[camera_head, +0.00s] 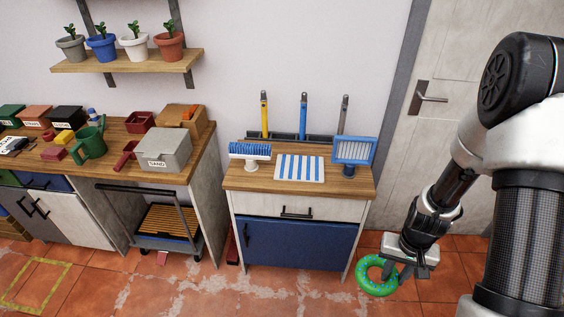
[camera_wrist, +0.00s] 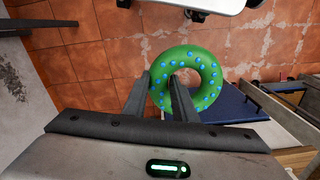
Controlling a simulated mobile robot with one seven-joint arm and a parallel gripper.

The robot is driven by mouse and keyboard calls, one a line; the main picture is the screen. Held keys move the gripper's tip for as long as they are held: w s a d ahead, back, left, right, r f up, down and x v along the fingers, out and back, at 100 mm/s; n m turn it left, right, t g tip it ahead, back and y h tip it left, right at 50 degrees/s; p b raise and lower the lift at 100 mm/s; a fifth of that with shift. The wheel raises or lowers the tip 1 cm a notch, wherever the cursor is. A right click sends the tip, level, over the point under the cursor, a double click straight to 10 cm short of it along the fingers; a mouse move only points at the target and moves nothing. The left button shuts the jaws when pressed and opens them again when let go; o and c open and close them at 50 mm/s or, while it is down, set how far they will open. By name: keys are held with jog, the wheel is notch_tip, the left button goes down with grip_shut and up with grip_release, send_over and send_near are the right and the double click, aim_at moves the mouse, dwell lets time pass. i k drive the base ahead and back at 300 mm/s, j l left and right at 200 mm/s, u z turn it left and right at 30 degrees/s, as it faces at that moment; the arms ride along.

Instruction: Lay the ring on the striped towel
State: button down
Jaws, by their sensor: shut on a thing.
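The ring is green with blue dots. In the head view the ring (camera_head: 377,287) is at the lower right, low in front of the door side of the cabinet, above the floor. My gripper (camera_head: 392,276) is shut on it. In the wrist view the ring (camera_wrist: 205,57) sits at the ends of my two fingers (camera_wrist: 166,85), its near left side between them. The striped towel (camera_head: 299,168), white with blue stripes, lies flat on the wooden top of the small cabinet, up and left of my gripper.
Tools stand in a rack behind. A workbench (camera_head: 196,156) with boxes and a watering can (camera_head: 90,142) is at left. Open floor lies in front.

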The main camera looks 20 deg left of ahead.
aim_at(300, 167)
jog(key=i+j+u, duration=0.25)
jog(key=i+j, duration=0.15)
jog(key=i+j+u, duration=0.2)
jog(key=i, duration=0.25)
jog(key=i+j, duration=0.4)
jog(key=i, duration=0.1)
